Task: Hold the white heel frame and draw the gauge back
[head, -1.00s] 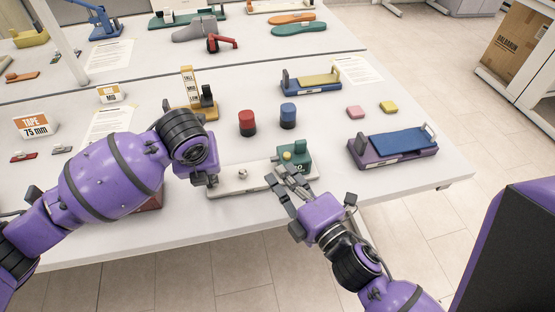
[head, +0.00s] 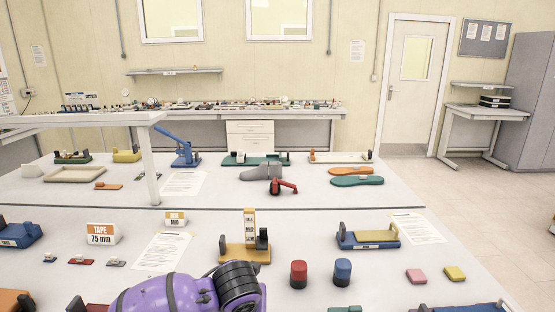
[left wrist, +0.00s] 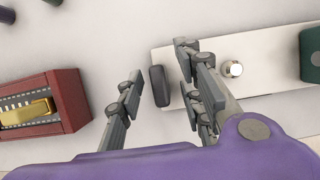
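The white heel frame (left wrist: 270,48) lies on the table in the left wrist view, with a round metal knob (left wrist: 234,69). A dark grey block (left wrist: 158,86) stands at its left end and a green block (left wrist: 311,55) is cut off at the right edge. My left gripper (left wrist: 160,78) is open, its fingers on either side of the dark block, with a gap on the left side; contact on the right side is unclear. In the head view only my left forearm shows; the frame is below the picture. My right gripper is out of view. I cannot make out the gauge.
A red block with a brass-coloured piece (left wrist: 38,106) lies left of the fingers. In the head view a red cylinder (head: 299,274), a blue cylinder (head: 342,272) and a yellow upright gauge stand (head: 249,236) stand behind my arm. Pink and yellow blocks lie to the right.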

